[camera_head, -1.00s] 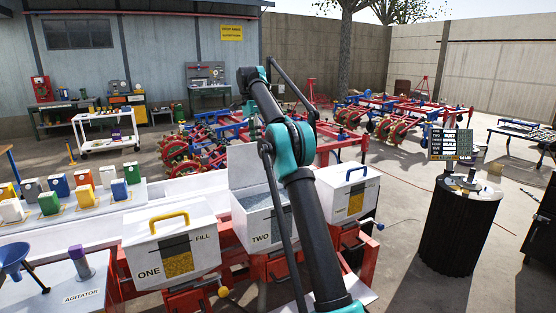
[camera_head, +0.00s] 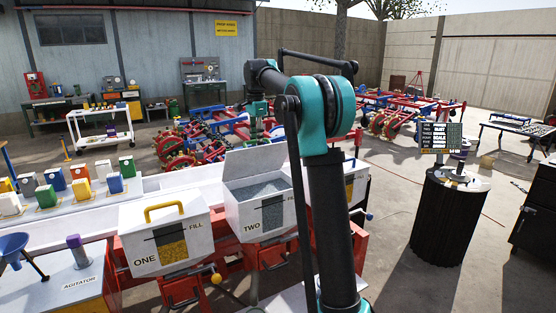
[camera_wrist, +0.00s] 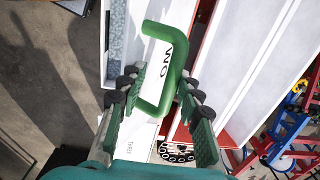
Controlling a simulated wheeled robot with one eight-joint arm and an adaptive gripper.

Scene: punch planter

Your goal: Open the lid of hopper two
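Hopper two (camera_head: 234,217) is a white box labelled TWO, filled with grey granules (camera_head: 258,188). Its white lid (camera_head: 252,162) stands raised at the back edge, leaving the top open. In the wrist view, the lid has a green handle (camera_wrist: 177,72) and the partly hidden lettering "WO". My gripper (camera_wrist: 162,95) is open, with its dark green fingers on either side of the handle and gaps showing between. I cannot tell whether a finger touches it. In the head view, my gripper is largely hidden behind the raised lid and arm.
Hopper one (camera_head: 144,241), with a yellow handle on its closed lid, stands left of hopper two. A third hopper (camera_head: 356,184) is right, partly behind my arm. Coloured containers (camera_head: 80,188) line the bench at left. Red and blue machinery (camera_head: 385,120) stands behind.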

